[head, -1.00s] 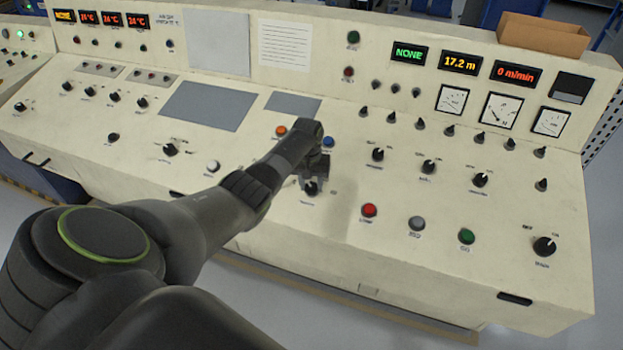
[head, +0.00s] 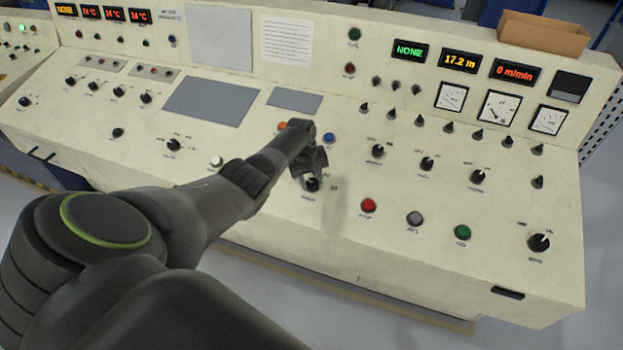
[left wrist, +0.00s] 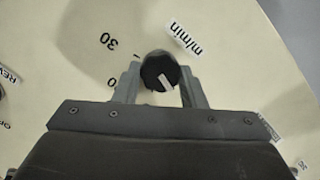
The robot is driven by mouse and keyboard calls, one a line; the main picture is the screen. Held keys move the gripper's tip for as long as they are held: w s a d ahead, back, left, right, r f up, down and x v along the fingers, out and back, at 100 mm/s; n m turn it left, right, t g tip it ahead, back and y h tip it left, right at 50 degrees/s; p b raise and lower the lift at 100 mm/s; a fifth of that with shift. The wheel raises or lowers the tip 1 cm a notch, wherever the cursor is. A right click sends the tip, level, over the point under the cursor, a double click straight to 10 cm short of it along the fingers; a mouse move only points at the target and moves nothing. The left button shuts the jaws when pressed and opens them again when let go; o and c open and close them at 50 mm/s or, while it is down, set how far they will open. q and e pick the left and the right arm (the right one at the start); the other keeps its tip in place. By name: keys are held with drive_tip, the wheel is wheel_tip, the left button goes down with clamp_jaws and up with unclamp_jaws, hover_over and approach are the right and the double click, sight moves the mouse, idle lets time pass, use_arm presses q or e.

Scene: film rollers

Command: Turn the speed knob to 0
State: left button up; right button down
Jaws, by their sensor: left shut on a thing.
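The speed knob (head: 312,185) is a black round knob on the front slope of the cream console, left of the red button. In the left wrist view the knob (left wrist: 160,70) carries a white pointer mark, with "m/min" printed beside it and "30" and "0" to its left. The pointer mark lies on the side of the knob towards the gripper body, not at a printed number. My left gripper (head: 308,176) is at the knob; in the left wrist view its fingers (left wrist: 160,82) are on both sides of the knob, shut on it. My right gripper is out of view.
A blue button (head: 328,138) and an orange button (head: 283,126) sit just behind my left gripper. A red button (head: 368,205) is to its right and a white button (head: 216,162) to its left. The display (head: 516,73) reads "0 m/min".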

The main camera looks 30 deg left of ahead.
sight(309, 181)
use_arm(q)
drive_tip(key=o, duration=1)
drive_tip(key=shift+r, duration=0.15)
drive_tip(key=shift+a+r, duration=0.1)
drive_tip(key=shift+r, duration=0.15)
drive_tip(key=r, duration=0.3)
drive_tip(key=r+p, duration=0.1)
drive_tip(key=shift+s+a+r, duration=0.2)
drive_tip(key=shift+a+r, duration=0.1)
wheel_tip(309, 181, up, 12)
drive_tip(key=s+a+b, duration=0.1)
drive_tip(key=shift+a, duration=0.2)
drive_tip(key=shift+f, duration=0.1)
